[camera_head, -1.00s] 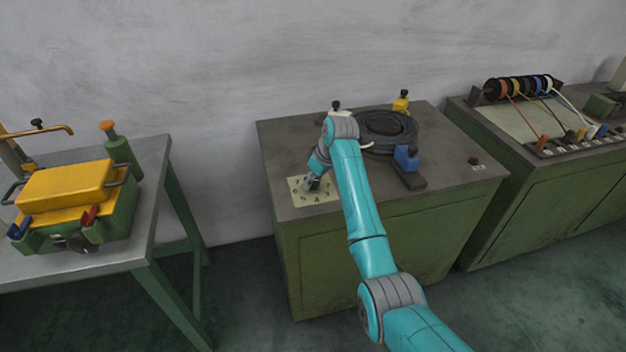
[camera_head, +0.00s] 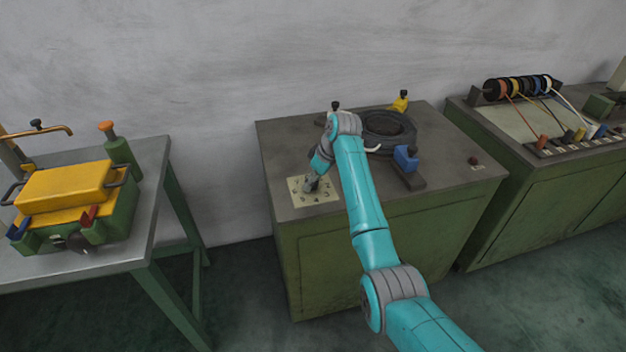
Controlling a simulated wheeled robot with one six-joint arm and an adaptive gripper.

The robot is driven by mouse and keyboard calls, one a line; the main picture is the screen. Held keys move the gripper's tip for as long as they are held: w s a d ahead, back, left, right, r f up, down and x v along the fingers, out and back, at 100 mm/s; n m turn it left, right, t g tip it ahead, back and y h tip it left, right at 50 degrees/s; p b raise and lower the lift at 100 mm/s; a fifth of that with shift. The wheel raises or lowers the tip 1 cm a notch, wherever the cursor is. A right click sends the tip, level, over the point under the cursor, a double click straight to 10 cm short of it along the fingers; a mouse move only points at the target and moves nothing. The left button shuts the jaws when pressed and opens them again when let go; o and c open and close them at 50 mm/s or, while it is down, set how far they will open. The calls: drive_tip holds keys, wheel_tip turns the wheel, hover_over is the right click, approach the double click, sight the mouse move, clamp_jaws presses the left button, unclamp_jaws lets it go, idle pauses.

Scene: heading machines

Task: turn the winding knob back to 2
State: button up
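The dial plate (camera_head: 297,194) is a pale square with dark marks, flat on the front left of the middle cabinet's top. My gripper (camera_head: 311,186) is at the middle of this plate, pointing down at it. The winding knob cannot be made out, as my gripper covers the plate's middle. The fingers are small and dark here, so I cannot tell whether they are open or shut on the knob. The marks around the plate are too small to read with certainty.
The middle cabinet (camera_head: 285,155) also carries a black coil ring (camera_head: 387,128), a blue block (camera_head: 405,158), a yellow block (camera_head: 400,103) and a dark red button (camera_head: 473,160). A bench with a yellow-topped machine (camera_head: 66,186) stands left. A cabinet with wire spools (camera_head: 518,86) stands right.

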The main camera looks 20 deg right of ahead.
drive_tip(key=shift+o, duration=0.6)
drive_tip(key=v, duration=1.2)
